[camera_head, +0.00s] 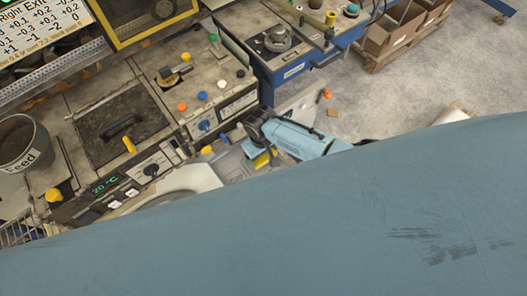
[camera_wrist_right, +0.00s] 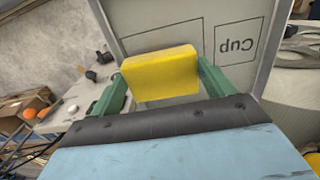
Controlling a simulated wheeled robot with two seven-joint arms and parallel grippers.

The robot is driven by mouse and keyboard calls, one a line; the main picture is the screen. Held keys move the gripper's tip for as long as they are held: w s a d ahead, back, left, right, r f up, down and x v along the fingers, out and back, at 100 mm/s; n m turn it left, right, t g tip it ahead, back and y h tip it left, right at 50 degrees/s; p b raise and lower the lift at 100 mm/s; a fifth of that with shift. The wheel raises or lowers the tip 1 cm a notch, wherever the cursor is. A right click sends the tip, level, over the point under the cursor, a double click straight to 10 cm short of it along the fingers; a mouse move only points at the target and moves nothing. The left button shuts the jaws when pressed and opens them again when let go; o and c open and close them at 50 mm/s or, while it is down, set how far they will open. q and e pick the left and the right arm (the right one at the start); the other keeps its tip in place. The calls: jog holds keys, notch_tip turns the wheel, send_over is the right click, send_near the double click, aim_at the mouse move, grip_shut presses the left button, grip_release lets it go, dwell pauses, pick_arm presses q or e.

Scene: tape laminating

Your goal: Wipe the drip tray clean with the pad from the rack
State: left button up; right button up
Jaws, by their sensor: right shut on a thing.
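My right gripper (camera_head: 268,152) is shut on the yellow pad (camera_wrist_right: 160,74), which sits between its green fingers in the right wrist view. The pad also shows in the head view (camera_head: 262,160), partly hidden by the gripper. Beyond the pad is a grey panel or tray (camera_wrist_right: 190,22) with a raised rim, printed outlines and the word "Cup". I cannot tell whether it is the drip tray, or whether the pad touches it. I cannot make out the rack. My left gripper is not in view.
A bench with knobs and a dark plate (camera_head: 120,125) fills the left, with a "Feed" bucket (camera_head: 22,145) at its edge. A blue cabinet (camera_head: 290,60) stands behind. Cardboard boxes (camera_head: 390,30) are at the back right. My own blue body part hides the lower head view.

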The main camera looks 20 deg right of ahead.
jog(key=shift+a+r, duration=0.1)
jog(key=shift+r, duration=2.25)
jog(key=shift+r, duration=1.5)
